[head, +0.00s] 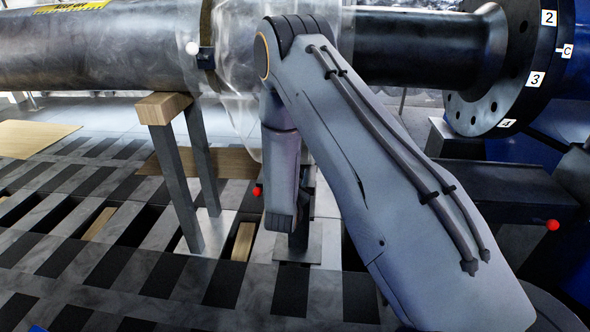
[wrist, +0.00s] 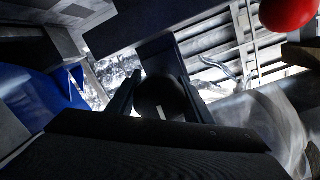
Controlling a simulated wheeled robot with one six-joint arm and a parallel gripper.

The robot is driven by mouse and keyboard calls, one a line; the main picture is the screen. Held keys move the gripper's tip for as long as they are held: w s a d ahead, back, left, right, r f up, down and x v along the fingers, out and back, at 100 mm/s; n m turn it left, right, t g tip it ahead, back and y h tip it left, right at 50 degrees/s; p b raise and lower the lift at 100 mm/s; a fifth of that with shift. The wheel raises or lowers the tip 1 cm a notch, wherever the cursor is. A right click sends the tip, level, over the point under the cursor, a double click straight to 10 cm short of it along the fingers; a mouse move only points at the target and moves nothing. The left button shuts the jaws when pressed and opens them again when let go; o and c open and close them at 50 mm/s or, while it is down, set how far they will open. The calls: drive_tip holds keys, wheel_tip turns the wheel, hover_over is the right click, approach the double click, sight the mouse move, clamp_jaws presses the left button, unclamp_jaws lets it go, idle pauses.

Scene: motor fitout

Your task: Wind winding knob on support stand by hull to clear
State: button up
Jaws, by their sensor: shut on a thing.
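The winding knob (wrist: 160,97) is dark and round with a white mark on its face, in the middle of the wrist view. My gripper (wrist: 159,92) has one dark finger on each side of it and is shut on it. In the head view my arm hides the knob and my fingers. Part of a dark support stand (head: 299,252) with a flat foot shows on the floor just behind my wrist. A large grey cylinder (head: 100,52), which looks like the hull, lies across the top left. I cannot tell whether anything touches it at the stand.
A wood-topped trestle (head: 163,108) stands left of my arm. A red ball (head: 257,191) is beside my wrist; another red ball (head: 552,225) is at right. A numbered dark flange (head: 520,85) is at upper right. The slatted floor (head: 60,215) is open at left.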

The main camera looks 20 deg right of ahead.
drive_tip(key=m+y+p, duration=0.1)
drive_tip(key=m, duration=0.3)
drive_tip(key=shift+f+m, duration=0.15)
drive_tip(key=shift+m, duration=0.25)
drive_tip(key=m, duration=0.2)
drive_tip(key=m+p, duration=0.1)
drive_tip(key=m, duration=0.1)
drive_tip(key=shift+a+m+t+y, duration=0.1)
drive_tip(key=shift+m+t+y, duration=0.2)
drive_tip(key=shift+m, duration=0.1)
drive_tip(key=o, duration=1)
drive_tip(key=shift+a, duration=0.1)
drive_tip(key=v, duration=0.7)
drive_tip(key=shift+s+p, duration=0.4)
drive_tip(key=shift+p, duration=0.05)
drive_tip(key=shift+a, duration=0.1)
